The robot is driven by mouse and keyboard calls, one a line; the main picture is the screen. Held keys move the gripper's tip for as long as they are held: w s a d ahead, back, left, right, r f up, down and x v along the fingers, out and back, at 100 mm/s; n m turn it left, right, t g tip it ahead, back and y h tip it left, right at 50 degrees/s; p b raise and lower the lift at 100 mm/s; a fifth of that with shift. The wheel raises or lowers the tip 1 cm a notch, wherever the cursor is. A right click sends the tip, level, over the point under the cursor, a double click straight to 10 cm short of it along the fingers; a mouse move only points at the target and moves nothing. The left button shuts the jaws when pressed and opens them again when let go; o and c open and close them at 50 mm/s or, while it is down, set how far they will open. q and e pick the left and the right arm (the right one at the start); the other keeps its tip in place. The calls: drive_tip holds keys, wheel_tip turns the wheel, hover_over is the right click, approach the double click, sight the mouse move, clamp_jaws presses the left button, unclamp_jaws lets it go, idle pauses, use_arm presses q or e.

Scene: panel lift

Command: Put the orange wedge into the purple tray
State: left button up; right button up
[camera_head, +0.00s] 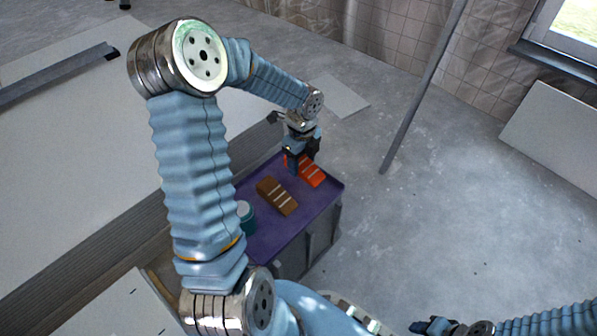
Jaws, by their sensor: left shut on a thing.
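The orange wedge (313,174), with pale stripes, is at the far end of the purple tray (322,205). My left gripper (299,168) is over the wedge and shut on it, hiding part of it. The wedge appears over the tray's surface; I cannot tell whether it touches the tray. My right gripper (432,326) is at the bottom edge, far from the tray, and its fingers are too unclear to read.
A brown wedge (277,195) with pale stripes lies in the tray's middle. A teal and white round container (245,216) stands at its left, partly behind my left arm. Large pale panels (70,150) lie at left. A grey pole (425,90) stands at right; floor there is open.

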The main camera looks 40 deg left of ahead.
use_arm(q)
drive_tip(key=shift+s+a+f, duration=0.1)
drive_tip(key=shift+a+f, duration=0.15)
drive_tip(key=shift+f, duration=0.1)
drive_tip(key=shift+a+f+b, duration=0.15)
drive_tip(key=shift+f+b, duration=0.45)
drive_tip(key=shift+f, duration=1.05)
drive_tip(key=shift+f, duration=0.15)
drive_tip(key=o, duration=1.1)
wheel_tip(320, 180, up, 12)
drive_tip(key=p, duration=0.3)
drive_tip(key=shift+r+p, duration=0.2)
drive_tip(key=shift+p, duration=0.1)
